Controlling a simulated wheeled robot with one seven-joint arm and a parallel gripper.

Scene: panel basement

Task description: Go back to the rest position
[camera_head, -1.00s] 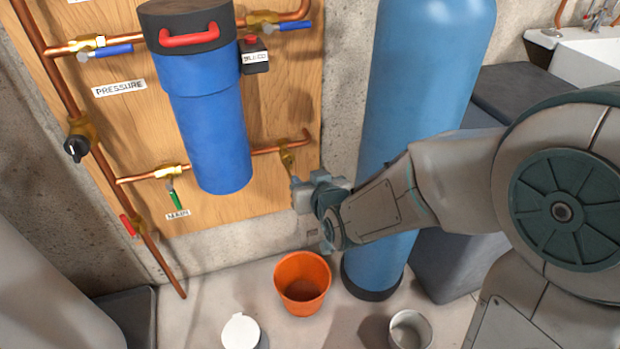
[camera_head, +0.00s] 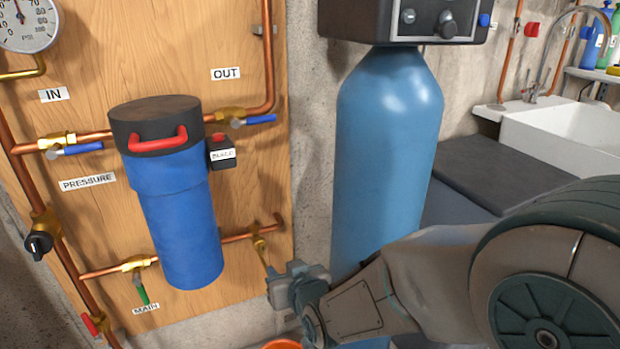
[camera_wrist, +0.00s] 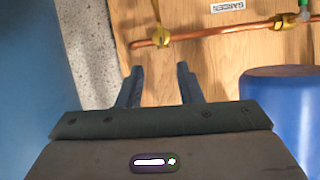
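My gripper (camera_head: 276,282) is in front of the lower right of the wooden panel, just below a brass valve (camera_head: 258,240) on the lower copper pipe. In the wrist view, the two fingers of my gripper (camera_wrist: 158,72) are spread with nothing between them. The brass valve (camera_wrist: 160,35) and copper pipe (camera_wrist: 225,31) lie beyond the fingertips, and I see a gap between them and the fingers. My arm reaches in from the lower right and is not folded.
The blue filter housing (camera_head: 180,225) hangs on the wooden panel (camera_head: 250,165), left of my gripper. The tall blue tank (camera_head: 385,150) stands close behind my arm. An orange bucket (camera_head: 283,344) barely shows at the bottom edge. A white sink (camera_head: 560,135) is at the right.

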